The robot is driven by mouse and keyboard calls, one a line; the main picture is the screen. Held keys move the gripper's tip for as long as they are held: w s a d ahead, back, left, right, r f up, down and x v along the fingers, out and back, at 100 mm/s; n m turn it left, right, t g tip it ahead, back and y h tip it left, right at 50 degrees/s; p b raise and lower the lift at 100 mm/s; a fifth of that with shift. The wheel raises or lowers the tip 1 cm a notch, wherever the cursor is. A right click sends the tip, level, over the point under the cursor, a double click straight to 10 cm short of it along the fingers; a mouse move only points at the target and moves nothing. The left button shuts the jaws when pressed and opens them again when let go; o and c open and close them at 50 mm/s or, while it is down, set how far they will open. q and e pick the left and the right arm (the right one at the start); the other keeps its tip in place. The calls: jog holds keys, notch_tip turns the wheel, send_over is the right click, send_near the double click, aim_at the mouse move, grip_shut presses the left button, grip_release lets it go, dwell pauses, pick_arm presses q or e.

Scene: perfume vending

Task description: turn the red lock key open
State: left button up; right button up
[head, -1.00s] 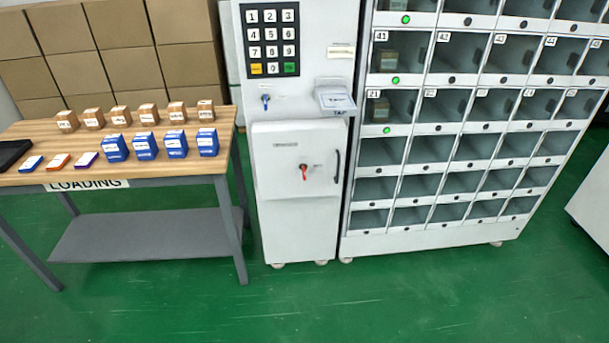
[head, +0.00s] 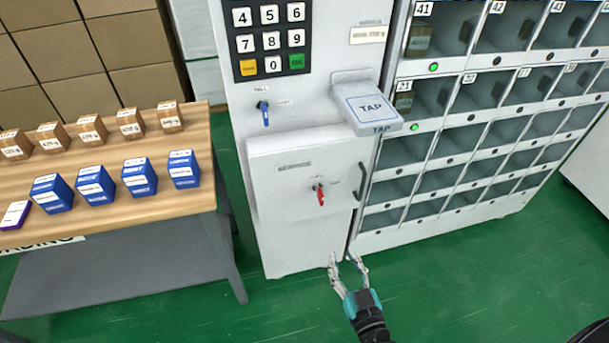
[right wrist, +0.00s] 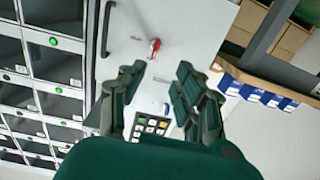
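The red lock key (head: 320,196) sits on the front of the white lower door (head: 290,220) of the vending cabinet, hanging downward. In the right wrist view the red key (right wrist: 154,46) shows beyond the fingers, on the white door. My right gripper (head: 347,258) is open and empty, below and slightly right of the key in the head view, apart from it. In the right wrist view the right gripper's two fingers (right wrist: 160,85) are spread with a gap between them. My left gripper is not in view.
A dark door handle (head: 362,182) stands right of the key. A blue key (head: 265,115) and a TAP pad (head: 367,105) that juts out are above the door. A loading table (head: 208,150) with boxes stands left. Compartments (head: 440,145) fill the right. Green floor is clear in front.

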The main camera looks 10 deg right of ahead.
jog(key=r, duration=0.2)
send_near(323, 199)
jog(key=w, duration=0.9)
jog(key=shift+a+f, duration=0.2)
jog(key=shift+a, duration=0.1)
jog(key=shift+w, duration=0.7)
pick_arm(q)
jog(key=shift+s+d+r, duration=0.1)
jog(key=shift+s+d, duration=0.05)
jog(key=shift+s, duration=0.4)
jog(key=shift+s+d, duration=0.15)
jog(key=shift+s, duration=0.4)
pick_arm(e)
grip_shut()
